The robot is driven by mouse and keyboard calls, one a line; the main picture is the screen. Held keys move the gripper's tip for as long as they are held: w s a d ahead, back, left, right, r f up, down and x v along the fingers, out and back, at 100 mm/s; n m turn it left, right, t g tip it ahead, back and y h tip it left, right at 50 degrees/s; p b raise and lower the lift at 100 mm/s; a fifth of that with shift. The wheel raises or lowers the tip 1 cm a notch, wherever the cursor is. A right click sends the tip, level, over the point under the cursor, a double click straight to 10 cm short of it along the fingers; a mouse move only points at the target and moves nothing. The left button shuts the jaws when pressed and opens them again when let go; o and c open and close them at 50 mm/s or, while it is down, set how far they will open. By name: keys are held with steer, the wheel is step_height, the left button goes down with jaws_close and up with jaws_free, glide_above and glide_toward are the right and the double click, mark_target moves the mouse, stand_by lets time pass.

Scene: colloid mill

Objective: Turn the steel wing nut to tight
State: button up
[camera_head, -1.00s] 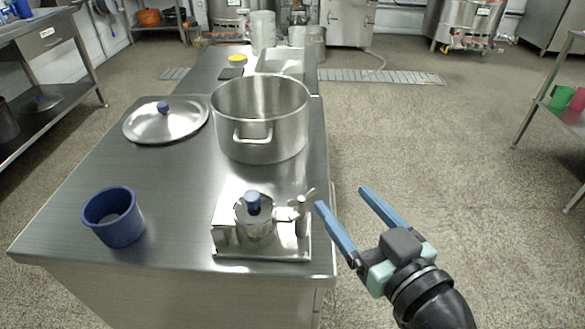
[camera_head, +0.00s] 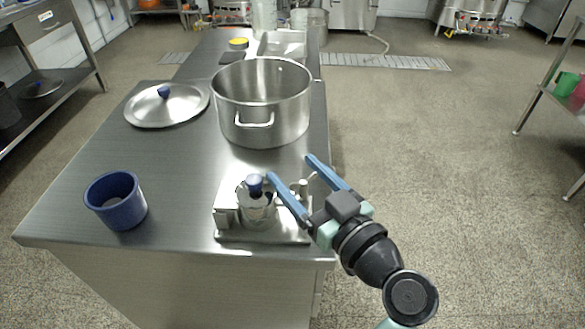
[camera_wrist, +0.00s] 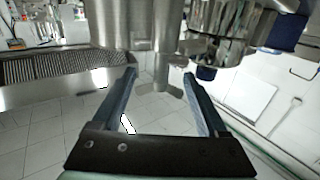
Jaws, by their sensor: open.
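The steel wing nut (camera_head: 312,177) sits on top of a short steel post at the right side of the small colloid mill (camera_head: 262,238). The mill has a steel hopper with a blue knob (camera_head: 255,184) and stands near the table's front right corner. My gripper (camera_head: 290,166) is open, its two blue fingers reaching over the mill's right side around the post area. In the wrist view the scene appears inverted. A grey winged shape, apparently the wing nut (camera_wrist: 172,93), shows between the spread fingers (camera_wrist: 160,74). Contact cannot be told.
A large steel pot (camera_head: 262,105) stands behind the mill, with a round lid (camera_head: 166,106) to its left. A blue cup (camera_head: 116,202) stands at the table's front left.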

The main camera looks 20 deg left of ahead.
steer(key=shift+x, duration=0.95)
steer(key=shift+c, duration=0.2)
steer(key=c, duration=1.1)
steer(key=shift+o, duration=0.2)
